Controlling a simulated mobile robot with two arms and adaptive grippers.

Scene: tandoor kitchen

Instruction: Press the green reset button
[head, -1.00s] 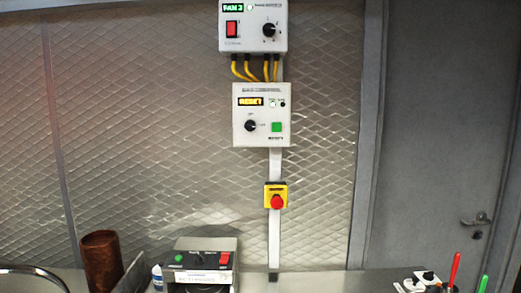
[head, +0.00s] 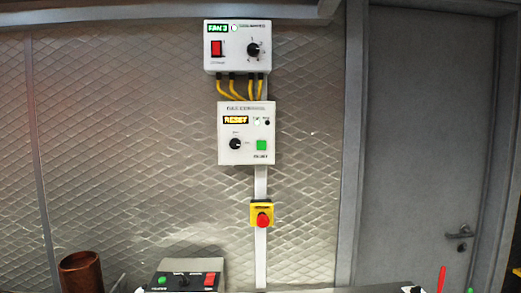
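That box has a lit amber display (head: 236,120) reading RESET and a black knob (head: 235,144) left of the button. Nothing covers the button. Neither of my grippers shows in the head view.
Above hangs a fan box (head: 235,66) with a red switch, joined by yellow cables (head: 237,88). Below is a red emergency stop (head: 262,220) on yellow. A counter device (head: 178,269) with its own green button and a brown cylinder (head: 81,270) stand at the bottom.

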